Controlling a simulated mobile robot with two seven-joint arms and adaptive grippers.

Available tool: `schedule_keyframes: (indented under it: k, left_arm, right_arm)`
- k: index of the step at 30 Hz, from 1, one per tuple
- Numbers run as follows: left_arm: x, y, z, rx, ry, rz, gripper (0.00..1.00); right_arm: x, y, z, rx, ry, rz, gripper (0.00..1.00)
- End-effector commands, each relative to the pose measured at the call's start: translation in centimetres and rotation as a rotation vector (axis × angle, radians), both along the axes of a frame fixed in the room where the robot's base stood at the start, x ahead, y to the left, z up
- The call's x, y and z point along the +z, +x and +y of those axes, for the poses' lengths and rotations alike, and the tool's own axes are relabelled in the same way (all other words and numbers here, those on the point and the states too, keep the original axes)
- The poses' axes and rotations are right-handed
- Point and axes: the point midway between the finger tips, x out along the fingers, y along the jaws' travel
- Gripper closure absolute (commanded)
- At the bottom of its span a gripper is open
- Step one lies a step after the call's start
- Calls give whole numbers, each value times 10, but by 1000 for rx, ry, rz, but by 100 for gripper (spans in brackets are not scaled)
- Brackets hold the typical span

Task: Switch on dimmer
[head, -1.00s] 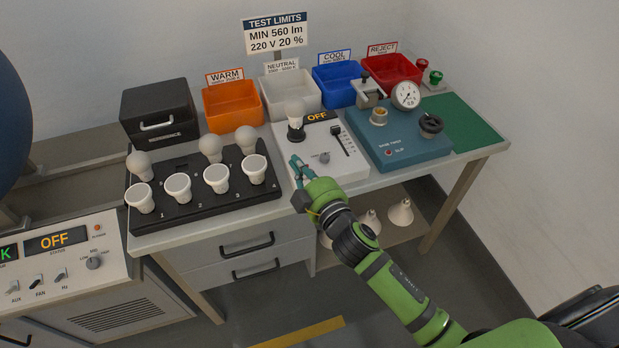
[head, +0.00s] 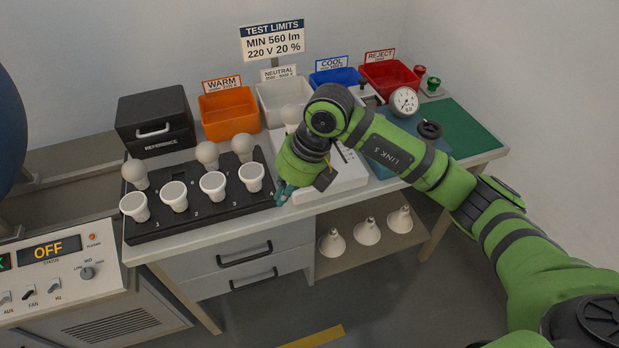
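The dimmer looks to be the white test box (head: 345,178) on the bench, with a bulb (head: 291,115) standing at its back left. My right arm now covers most of the box, hiding its display, its knob and most of its slider. My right gripper (head: 284,194) points down at the box's front left corner, beside the black bulb tray. Its teal fingertips are small and partly covered, so I cannot tell whether they are open or shut, or touching the box. My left gripper is not in view.
The black bulb tray (head: 205,219) with several bulbs lies just left of the gripper. Orange (head: 230,114), white, blue and red (head: 390,80) bins stand behind. A teal device with a gauge (head: 404,101) is at the right. A separate panel (head: 60,270) at lower left reads OFF.

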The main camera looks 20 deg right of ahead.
Motion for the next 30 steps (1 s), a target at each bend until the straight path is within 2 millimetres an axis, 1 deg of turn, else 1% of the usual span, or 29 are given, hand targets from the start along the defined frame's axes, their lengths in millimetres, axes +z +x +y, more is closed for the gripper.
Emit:
schedule_keyframes:
  k: [1, 3, 6, 9, 19, 22, 26, 30]
  left_arm:
    - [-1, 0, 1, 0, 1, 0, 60]
    - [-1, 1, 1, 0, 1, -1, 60]
    - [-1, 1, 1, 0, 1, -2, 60]
    - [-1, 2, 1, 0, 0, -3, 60]
    - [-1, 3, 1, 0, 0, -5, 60]
    - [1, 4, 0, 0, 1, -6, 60]
    - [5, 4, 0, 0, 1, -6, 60]
    - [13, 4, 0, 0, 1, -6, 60]
  right_arm:
    - [3, 8, -21, -32, -90, -18, 100]
    - [7, 14, -44, -73, -191, -30, 100]
    - [12, 19, -66, -119, -285, -41, 100]
    - [16, 21, -77, -142, -328, -47, 100]
    - [16, 21, -78, -145, -335, -46, 100]
    - [12, 22, -78, -144, -333, -44, 100]
    - [-4, 24, -77, -145, -333, -41, 100]
    - [-31, 28, -77, -144, -334, -38, 100]
